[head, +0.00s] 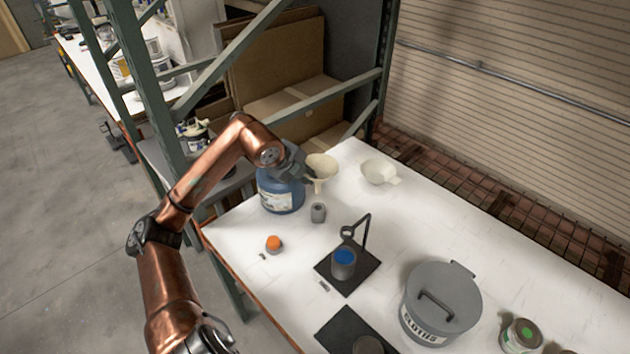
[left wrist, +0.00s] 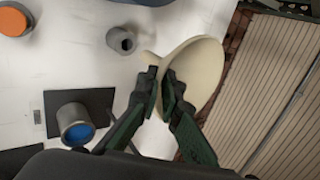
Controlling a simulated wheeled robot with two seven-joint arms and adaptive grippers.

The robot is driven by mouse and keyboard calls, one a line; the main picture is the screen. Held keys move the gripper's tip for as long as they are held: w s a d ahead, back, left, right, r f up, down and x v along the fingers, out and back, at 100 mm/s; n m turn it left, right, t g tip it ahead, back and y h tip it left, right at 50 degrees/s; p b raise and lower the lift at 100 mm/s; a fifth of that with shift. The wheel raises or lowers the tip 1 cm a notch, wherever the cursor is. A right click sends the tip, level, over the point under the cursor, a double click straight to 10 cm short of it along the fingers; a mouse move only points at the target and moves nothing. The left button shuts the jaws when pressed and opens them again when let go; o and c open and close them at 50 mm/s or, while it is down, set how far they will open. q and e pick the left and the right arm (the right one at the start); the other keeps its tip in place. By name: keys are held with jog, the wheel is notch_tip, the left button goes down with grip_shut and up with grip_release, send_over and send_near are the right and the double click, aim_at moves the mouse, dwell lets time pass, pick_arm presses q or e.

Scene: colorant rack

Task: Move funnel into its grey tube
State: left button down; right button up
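A cream funnel (head: 320,168) is held by my left gripper (head: 304,172), above the table. In the left wrist view the funnel (left wrist: 196,75) sits between the two green-black fingers of my left gripper (left wrist: 163,95), which are closed on it near its narrow part. The grey tube (head: 317,212) stands upright on the white table, with its dark opening facing up. It also shows in the left wrist view (left wrist: 121,40), just left of the funnel and apart from it. In the head view the funnel is above and slightly beyond the tube. My right gripper is not in view.
A blue container (head: 281,192) stands left of the tube. An orange-capped item (head: 273,243), a black stand (head: 366,234) with a blue-topped cup (head: 343,262), and a grey lidded bucket (head: 441,304) are nearer. A cream scoop-like vessel (head: 378,173) sits behind. A green rack post (head: 160,110) rises at left.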

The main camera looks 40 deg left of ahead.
aim_at(316, 192)
pick_arm(q)
jog(key=shift+w+d+f, duration=0.1)
jog(key=shift+w+f, duration=0.3)
jog(key=shift+f, duration=0.1)
jog(key=shift+s+r, duration=0.15)
jog(key=shift+s, duration=0.15)
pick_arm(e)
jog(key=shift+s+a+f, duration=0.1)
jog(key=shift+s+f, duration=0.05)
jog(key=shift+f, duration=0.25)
pick_arm(q)
jog(key=shift+s+r, duration=0.1)
notch_tip(316, 192, down, 4)
jog(key=b, duration=0.3)
jog(key=shift+f, duration=0.25)
jog(key=shift+f+b, duration=0.65)
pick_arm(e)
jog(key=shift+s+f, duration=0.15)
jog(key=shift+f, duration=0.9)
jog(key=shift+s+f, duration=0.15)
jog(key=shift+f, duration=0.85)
pick_arm(q)
jog(key=shift+f+b, duration=0.35)
jog(key=shift+f, duration=0.25)
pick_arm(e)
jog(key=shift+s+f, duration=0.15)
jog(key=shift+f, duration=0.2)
